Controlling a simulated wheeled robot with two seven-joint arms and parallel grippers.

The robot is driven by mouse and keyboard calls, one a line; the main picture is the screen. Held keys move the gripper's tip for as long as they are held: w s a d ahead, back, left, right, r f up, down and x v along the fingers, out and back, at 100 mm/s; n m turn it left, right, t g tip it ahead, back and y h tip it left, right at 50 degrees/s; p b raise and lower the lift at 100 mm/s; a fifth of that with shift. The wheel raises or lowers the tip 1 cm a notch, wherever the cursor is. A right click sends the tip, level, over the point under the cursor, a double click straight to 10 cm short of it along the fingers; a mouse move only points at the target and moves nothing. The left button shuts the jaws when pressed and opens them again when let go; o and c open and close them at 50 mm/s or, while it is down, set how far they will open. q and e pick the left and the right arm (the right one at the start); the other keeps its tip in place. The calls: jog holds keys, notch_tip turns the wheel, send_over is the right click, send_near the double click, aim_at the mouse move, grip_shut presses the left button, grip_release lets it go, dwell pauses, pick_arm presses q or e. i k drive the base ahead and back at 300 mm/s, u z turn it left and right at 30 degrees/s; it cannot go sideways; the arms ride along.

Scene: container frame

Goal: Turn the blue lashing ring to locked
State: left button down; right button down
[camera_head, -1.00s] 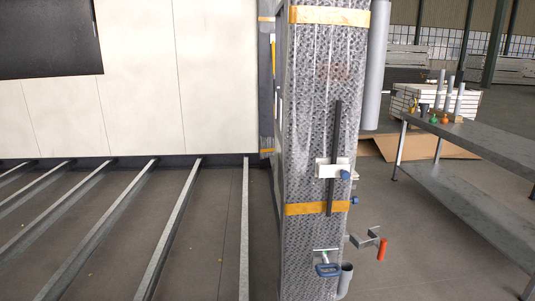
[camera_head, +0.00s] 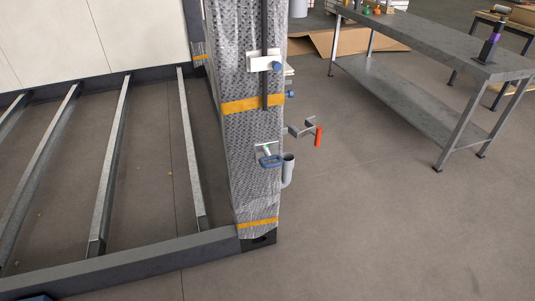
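The blue lashing ring (camera_head: 271,161) sits low on the wrapped corner post (camera_head: 241,130), on a small pale plate with a green mark. A grey tube (camera_head: 288,170) stands just right of it. I cannot tell from this distance whether the ring is locked. Neither of my grippers shows clearly; a small dark blue shape at the bottom left edge is too cut off to identify.
A red-handled crank (camera_head: 318,137) juts right from the post above the ring. A white bracket with a blue knob (camera_head: 277,66) is higher up. A metal workbench (camera_head: 430,52) stands at right. Floor beams (camera_head: 110,165) and a front sill (camera_head: 150,262) lie left. Open floor (camera_head: 380,220) is right.

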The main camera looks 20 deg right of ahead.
aim_at(269, 156)
jog(key=z, duration=0.3)
jog(key=k, duration=0.35)
jog(key=u, duration=1.25)
jog(key=i, duration=0.8)
jog(key=z, duration=0.65)
jog(key=i, duration=0.4)
jog(key=z, duration=0.35)
